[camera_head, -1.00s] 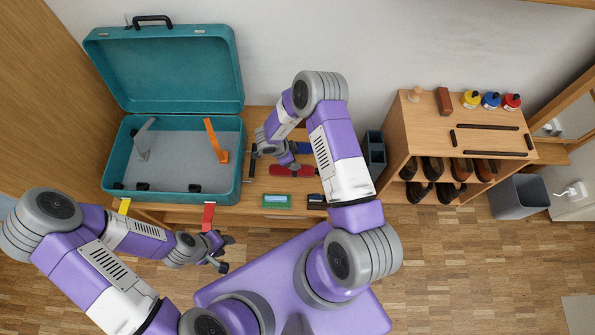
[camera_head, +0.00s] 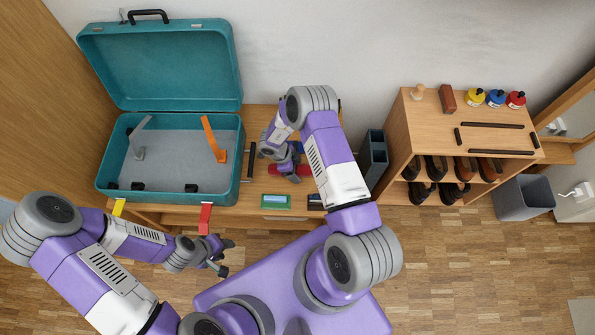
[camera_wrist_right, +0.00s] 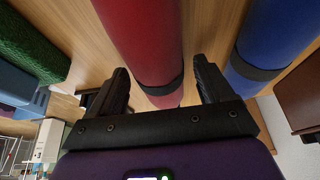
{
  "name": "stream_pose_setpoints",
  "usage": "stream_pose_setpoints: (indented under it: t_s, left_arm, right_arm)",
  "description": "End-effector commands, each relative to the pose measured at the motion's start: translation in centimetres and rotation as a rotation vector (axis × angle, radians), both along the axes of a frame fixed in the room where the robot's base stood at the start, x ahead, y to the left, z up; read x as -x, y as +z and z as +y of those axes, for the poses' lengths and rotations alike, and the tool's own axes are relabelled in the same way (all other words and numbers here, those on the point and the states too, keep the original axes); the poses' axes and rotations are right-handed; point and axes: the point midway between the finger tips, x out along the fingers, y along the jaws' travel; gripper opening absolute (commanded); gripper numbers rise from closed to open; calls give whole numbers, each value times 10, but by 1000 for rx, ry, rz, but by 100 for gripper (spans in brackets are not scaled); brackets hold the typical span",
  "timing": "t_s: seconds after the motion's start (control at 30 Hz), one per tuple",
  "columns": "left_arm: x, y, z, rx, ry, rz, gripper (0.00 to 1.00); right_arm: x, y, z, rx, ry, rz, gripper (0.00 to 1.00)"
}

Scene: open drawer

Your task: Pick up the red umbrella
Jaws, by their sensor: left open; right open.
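The red umbrella (camera_head: 305,170) is folded into a roll and lies on the wooden drawer-unit top, partly hidden under my right gripper (camera_head: 287,168) in the head view. In the right wrist view the red umbrella (camera_wrist_right: 148,38) runs between the two dark fingers, with a black band near its end. My right gripper (camera_wrist_right: 160,88) is open around it, with a gap visible on the right side. My left gripper (camera_head: 222,258) is open and empty, in front of the unit, away from the umbrella.
A blue rolled umbrella (camera_wrist_right: 272,38) lies close beside the red one. An open teal suitcase (camera_head: 240,160) stands to the left. A shoe rack (camera_head: 400,130) and grey bin (camera_head: 524,198) are to the right.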

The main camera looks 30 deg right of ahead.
Motion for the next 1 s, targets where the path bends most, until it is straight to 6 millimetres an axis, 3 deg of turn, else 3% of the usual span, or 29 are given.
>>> stream_pose_setpoints:
  t_s: [0.7,1.0]
  left_arm:
    - [0,-3,0,0,0,0,43]
    - [0,-3,0,0,0,0,43]
  right_arm:
    - [0,-7,-1,0,0,-1,80]
    - [0,-6,-1,0,0,-1,34]
